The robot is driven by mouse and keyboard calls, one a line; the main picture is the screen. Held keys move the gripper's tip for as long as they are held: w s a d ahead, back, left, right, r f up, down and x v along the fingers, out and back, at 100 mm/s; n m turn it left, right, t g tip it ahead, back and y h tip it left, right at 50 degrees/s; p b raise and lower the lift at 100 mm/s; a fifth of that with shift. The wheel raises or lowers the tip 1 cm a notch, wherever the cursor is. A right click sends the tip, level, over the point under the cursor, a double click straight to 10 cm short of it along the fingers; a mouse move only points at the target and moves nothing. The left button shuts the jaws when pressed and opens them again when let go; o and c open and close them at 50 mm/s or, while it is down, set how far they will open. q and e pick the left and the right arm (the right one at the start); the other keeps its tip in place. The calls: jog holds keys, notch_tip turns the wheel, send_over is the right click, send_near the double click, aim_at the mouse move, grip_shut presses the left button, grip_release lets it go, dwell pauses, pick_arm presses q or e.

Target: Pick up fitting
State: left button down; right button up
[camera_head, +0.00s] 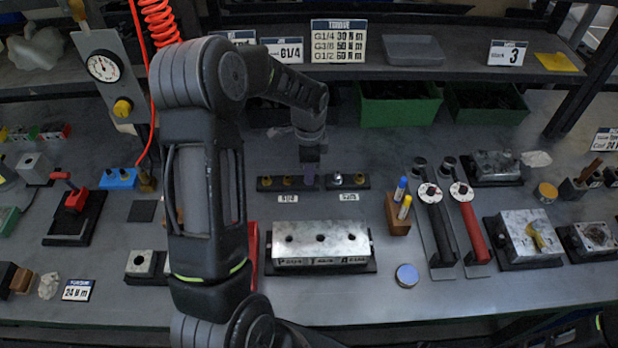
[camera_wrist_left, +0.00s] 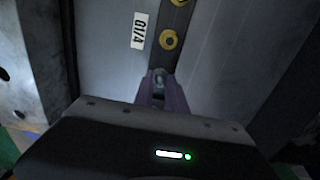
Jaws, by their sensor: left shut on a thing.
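My left gripper (camera_head: 309,178) comes down over the right end of the dark fitting rack (camera_head: 277,188) behind the G1/4 label. In the left wrist view its purple fingers (camera_wrist_left: 160,90) are closed on a small greyish fitting (camera_wrist_left: 159,77), mostly hidden between them. I cannot tell whether it is clear of the rack. Two brass fittings stand in the same rack, one (camera_head: 288,181) near the gripper and one (camera_head: 267,182) farther left; a brass ring-shaped top (camera_wrist_left: 168,40) shows in the wrist view. A silver fitting (camera_head: 337,179) stands in the neighbouring rack. My right gripper is not in view.
A metal valve block (camera_head: 320,242) with several holes lies in front of the racks. A wooden pen holder (camera_head: 397,214) and torque wrenches, one with a red handle (camera_head: 473,232), stand to the right. Green bins (camera_head: 400,106) are behind.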

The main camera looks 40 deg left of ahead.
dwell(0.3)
pick_arm(q)
notch_tip(320, 180, up, 10)
jog(key=b, duration=0.1)
jog(key=shift+b, duration=0.35)
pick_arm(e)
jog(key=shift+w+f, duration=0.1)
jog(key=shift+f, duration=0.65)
pick_arm(q)
jog(key=shift+f, duration=0.1)
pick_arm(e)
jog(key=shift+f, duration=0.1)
